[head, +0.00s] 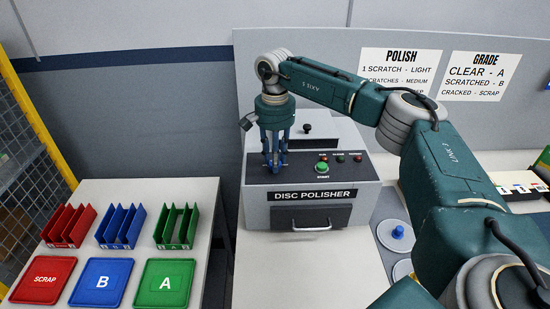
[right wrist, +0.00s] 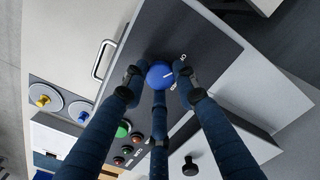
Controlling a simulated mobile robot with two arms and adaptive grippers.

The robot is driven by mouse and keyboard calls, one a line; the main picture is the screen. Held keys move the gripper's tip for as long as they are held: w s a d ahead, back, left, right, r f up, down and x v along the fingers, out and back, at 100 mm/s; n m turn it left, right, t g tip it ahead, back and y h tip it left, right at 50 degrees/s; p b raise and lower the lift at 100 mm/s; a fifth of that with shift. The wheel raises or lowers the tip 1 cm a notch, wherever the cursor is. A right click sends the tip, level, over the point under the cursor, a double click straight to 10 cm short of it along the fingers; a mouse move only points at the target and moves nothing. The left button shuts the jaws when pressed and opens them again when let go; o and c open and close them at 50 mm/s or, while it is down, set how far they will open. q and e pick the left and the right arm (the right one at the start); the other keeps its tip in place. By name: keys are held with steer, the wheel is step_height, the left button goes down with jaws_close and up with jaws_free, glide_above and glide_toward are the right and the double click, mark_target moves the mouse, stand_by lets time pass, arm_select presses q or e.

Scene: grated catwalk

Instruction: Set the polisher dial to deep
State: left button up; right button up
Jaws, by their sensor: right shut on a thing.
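The disc polisher (head: 362,165) is a grey box with a dark sloped control panel and a "DISC POLISHER" label. Its blue dial (right wrist: 160,74) has a white pointer line, which points up and right in the right wrist view. A few white letters show beside the dial, too small and too covered to read. My right gripper (head: 273,166) reaches down onto the left part of the panel and is shut on the dial; its fingers surround the dial in the right wrist view (right wrist: 156,82). The fingers largely hide the dial in the head view. My left gripper is not in view.
A green start button (head: 322,168) and small red and green lights sit right of the dial. A black knob (head: 306,129) stands behind. A handled drawer (head: 311,218) is at the front. Colored racks and trays lie on the left table (head: 204,194). My right arm partly covers the "POLISH" sign (head: 400,62).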

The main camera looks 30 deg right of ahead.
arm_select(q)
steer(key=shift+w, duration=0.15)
arm_select(e)
steer(key=shift+m, duration=0.9)
steer(key=m, duration=0.8)
steer(key=shift+r+b, duration=0.1)
steer(key=shift+b, duration=0.2)
steer(key=m, duration=0.3)
steer(key=shift+m, duration=0.3)
steer(key=m, duration=0.5)
steer(key=shift+w, duration=0.1)
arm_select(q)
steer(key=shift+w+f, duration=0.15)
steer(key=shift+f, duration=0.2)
arm_select(e)
steer(key=shift+r+m, duration=0.1)
steer(key=shift+m, duration=2.6)
